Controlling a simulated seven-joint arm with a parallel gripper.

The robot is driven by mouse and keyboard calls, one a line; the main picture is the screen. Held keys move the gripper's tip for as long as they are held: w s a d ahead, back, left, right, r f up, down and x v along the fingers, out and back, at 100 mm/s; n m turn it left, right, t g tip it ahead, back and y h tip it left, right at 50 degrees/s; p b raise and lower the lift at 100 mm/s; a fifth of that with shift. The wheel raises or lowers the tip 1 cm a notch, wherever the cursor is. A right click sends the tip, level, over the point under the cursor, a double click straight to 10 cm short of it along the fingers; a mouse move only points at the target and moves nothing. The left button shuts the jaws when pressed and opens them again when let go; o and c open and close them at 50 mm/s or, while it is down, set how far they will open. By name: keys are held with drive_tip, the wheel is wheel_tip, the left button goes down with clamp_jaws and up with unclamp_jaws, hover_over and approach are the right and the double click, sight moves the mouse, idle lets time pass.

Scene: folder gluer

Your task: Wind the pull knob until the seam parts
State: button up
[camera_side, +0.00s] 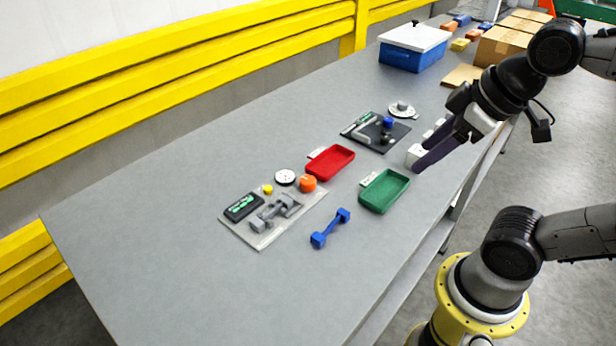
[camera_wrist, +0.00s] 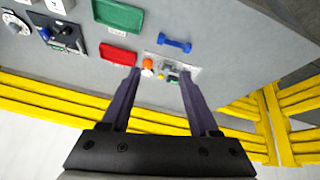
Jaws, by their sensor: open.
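I cannot tell which of the knobs is the pull knob. A light panel (camera_side: 258,239) on the table carries an orange knob (camera_side: 308,183), a small yellow knob (camera_side: 268,189), a white dial (camera_side: 285,177), a black display box (camera_side: 243,207) and a grey mechanism (camera_side: 275,213). The orange knob also shows in the wrist view (camera_wrist: 147,63). Farther back, a dark panel (camera_side: 373,143) bears a blue knob (camera_side: 388,122) and a grey handle. No seam can be made out. My gripper (camera_side: 420,159) is open and empty, its purple fingers above the table's right side, apart from both panels.
A blue dumbbell-shaped piece (camera_side: 330,228) lies near the light panel. A blue bin with a white lid (camera_side: 411,54) and cardboard boxes are farther back. The table's left end is clear.

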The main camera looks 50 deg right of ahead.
drive_tip(key=shift+o, duration=0.9)
drive_tip(key=w+r+n, duration=0.2)
drive_tip(key=w+r, duration=0.1)
drive_tip(key=w, duration=0.3)
drive_tip(key=shift+r+n+g, duration=0.35)
drive_tip(key=shift+n+g, duration=0.05)
drive_tip(key=n+g, duration=0.4)
drive_tip(key=g, duration=0.1)
hover_over(308, 180)
wheel_tip(308, 180, down, 11)
wheel_tip(308, 180, down, 14)
drive_tip(key=shift+f, duration=0.2)
clamp_jaws()
